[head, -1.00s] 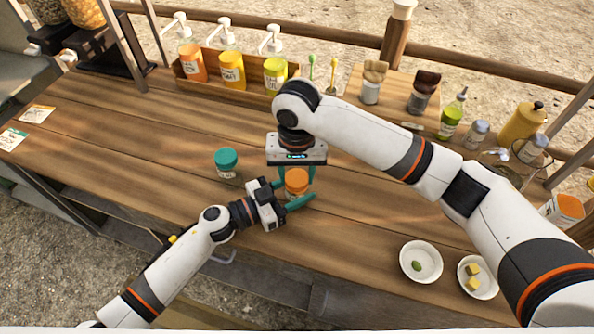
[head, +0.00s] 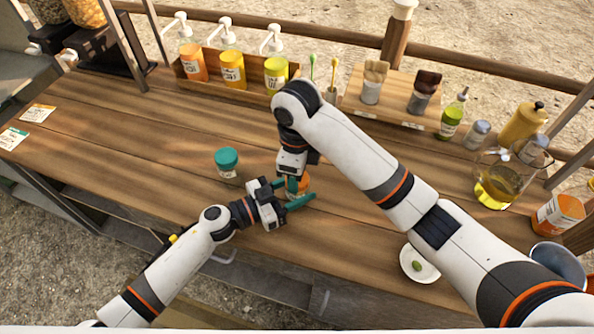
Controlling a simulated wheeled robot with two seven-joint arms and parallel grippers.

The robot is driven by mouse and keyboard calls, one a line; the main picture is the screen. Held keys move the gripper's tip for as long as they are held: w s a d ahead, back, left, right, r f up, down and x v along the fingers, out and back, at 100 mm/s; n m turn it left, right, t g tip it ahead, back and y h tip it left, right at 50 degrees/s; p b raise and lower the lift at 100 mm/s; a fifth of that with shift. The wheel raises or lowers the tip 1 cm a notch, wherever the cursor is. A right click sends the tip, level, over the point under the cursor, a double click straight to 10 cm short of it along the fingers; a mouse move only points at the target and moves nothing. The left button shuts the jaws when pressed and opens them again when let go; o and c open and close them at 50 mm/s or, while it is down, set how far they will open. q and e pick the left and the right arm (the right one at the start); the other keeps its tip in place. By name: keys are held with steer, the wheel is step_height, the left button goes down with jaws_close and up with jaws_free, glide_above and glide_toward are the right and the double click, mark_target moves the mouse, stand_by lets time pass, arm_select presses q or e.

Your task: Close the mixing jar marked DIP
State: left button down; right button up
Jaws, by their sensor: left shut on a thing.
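A small jar with an orange lid (head: 304,184) stands on the wooden counter near the middle, partly hidden by both grippers. My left gripper (head: 297,196) is shut on this jar from the left, with its green fingers around the body. My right gripper (head: 294,184) points down from above at the orange lid, with a finger in front of it. Whether it grips the lid is hidden. A second jar with a teal lid (head: 226,159) stands upright to the left, apart from both grippers. I cannot read DIP on either jar.
A wooden rack with pump bottles (head: 232,71) stands at the back. Brushes (head: 373,82), a green bottle (head: 452,115), a glass jug (head: 497,187) and an orange tub (head: 558,214) are at the right.

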steer(key=o, duration=1)
steer(key=shift+r, duration=0.1)
steer(key=shift+r, duration=2.2)
steer(key=shift+c, duration=0.4)
